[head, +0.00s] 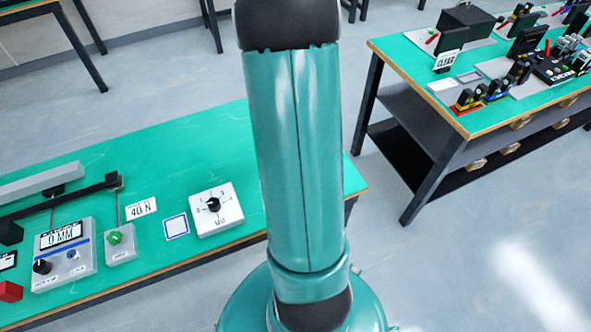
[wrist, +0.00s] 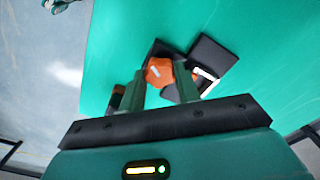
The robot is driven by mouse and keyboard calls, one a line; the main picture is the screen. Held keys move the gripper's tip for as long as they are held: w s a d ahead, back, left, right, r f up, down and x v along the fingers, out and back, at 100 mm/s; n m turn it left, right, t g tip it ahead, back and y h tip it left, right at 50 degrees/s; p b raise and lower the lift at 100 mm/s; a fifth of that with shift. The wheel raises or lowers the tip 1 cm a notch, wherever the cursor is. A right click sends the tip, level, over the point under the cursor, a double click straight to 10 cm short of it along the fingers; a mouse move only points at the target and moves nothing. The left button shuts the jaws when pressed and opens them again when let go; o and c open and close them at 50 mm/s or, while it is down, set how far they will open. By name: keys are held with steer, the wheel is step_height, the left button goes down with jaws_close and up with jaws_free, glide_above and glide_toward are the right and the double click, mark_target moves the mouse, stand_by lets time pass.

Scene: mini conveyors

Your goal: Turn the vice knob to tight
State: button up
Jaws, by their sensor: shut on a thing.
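The vice knob appears in the wrist view as an orange, many-sided knob (wrist: 157,74) with a short white mark on its face. It sits against a black body (wrist: 212,54) on the green table top. My gripper (wrist: 161,70) is shut on the knob, one green finger at each side of it. The white mark slants on the knob's face. A white label on the black body is partly covered by the right finger. I cannot make out the vice or the gripper in the head view, where my arm fills the middle.
A green bench (head: 145,245) at left in the head view carries a white dial box (head: 224,218), a box with a green knob (head: 121,250), a "0 MM" display box (head: 62,262) and a red block (head: 9,292). Another bench (head: 415,75) at right holds several devices. Floor lies between.

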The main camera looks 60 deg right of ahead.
steer(key=shift+m, duration=1.3)
steer(key=o, duration=1)
steer(key=shift+c, duration=0.2)
step_height(320, 180, up, 14)
steer(key=shift+f, duration=0.1)
